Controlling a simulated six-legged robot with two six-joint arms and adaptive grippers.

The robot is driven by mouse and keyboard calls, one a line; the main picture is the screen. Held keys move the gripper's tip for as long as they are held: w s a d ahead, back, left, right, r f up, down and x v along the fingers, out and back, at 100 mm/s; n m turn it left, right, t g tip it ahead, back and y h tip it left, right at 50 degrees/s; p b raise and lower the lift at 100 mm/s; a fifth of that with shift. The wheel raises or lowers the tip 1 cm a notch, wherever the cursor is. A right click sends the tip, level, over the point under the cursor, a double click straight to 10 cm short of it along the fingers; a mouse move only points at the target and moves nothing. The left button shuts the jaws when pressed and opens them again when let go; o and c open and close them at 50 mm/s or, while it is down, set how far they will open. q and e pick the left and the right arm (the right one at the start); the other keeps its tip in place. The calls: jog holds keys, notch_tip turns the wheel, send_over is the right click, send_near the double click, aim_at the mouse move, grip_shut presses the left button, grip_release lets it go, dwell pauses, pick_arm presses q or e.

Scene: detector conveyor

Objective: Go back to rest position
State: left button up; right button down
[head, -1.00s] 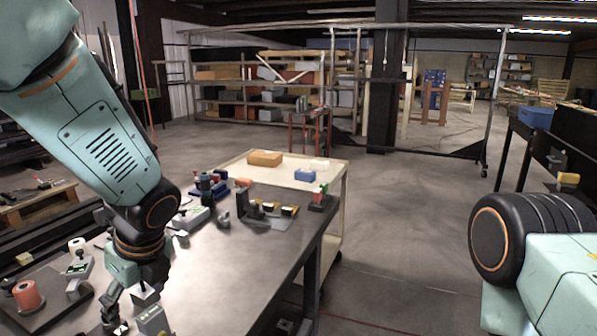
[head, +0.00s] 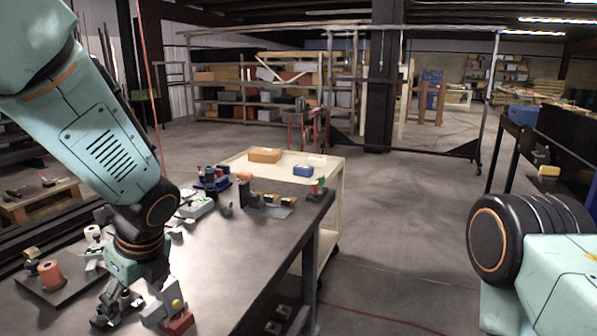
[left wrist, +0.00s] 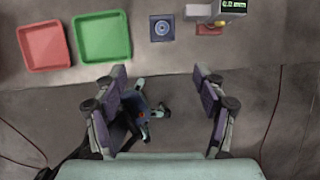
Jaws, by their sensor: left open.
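My left gripper (head: 140,308) hangs from my left arm over the dark workbench (head: 240,245) in the head view. In the left wrist view its two fingers (left wrist: 161,80) are wide apart, with nothing between the tips. A grey device with a lit display (left wrist: 216,9) and a red block (left wrist: 209,29) lie beyond the fingertips. The red block (head: 178,322) shows beside the gripper in the head view. My right arm shows at the right, but its gripper is out of frame.
In the left wrist view, a red tray (left wrist: 27,63), a green tray (left wrist: 80,58) and a dark square plate (left wrist: 155,38) lie on the bench. An orange roll (head: 50,274) stands at the bench's left. A cream cart (head: 335,185) is behind the bench. Open floor (head: 410,220) lies right of the bench.

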pick_arm(q)
jog(key=s+d+f+n+g+h, duration=0.15)
jog(key=s+f+n, duration=0.35)
jog(key=f, duration=0.5)
jog(key=s+d+f+n+h, duration=0.2)
jog(key=s+d+f+n, duration=0.15)
jog(key=s+f, duration=0.4)
jog(key=s+f+n, duration=0.6)
jog(key=s+n, duration=0.2)
jog(key=s, duration=0.1)
jog(key=s+f+n, duration=0.6)
jog(key=s+n, duration=0.2)
jog(key=s, duration=0.1)
notch_tip(320, 180, down, 19)
jog(key=a+b, duration=0.1)
jog(key=b, duration=1.8)
jog(key=shift+w+f+m+h+b, duration=0.15)
jog(key=shift+f+m+h+b, duration=0.05)
jog(key=shift+m+h+b, duration=0.2)
pick_arm(e)
notch_tip(320, 180, down, 20)
jog(key=shift+s, duration=0.25)
pick_arm(q)
jog(key=shift+w+g, duration=0.1)
jog(key=shift+g, duration=0.15)
pick_arm(e)
jog(key=shift+w, duration=0.1)
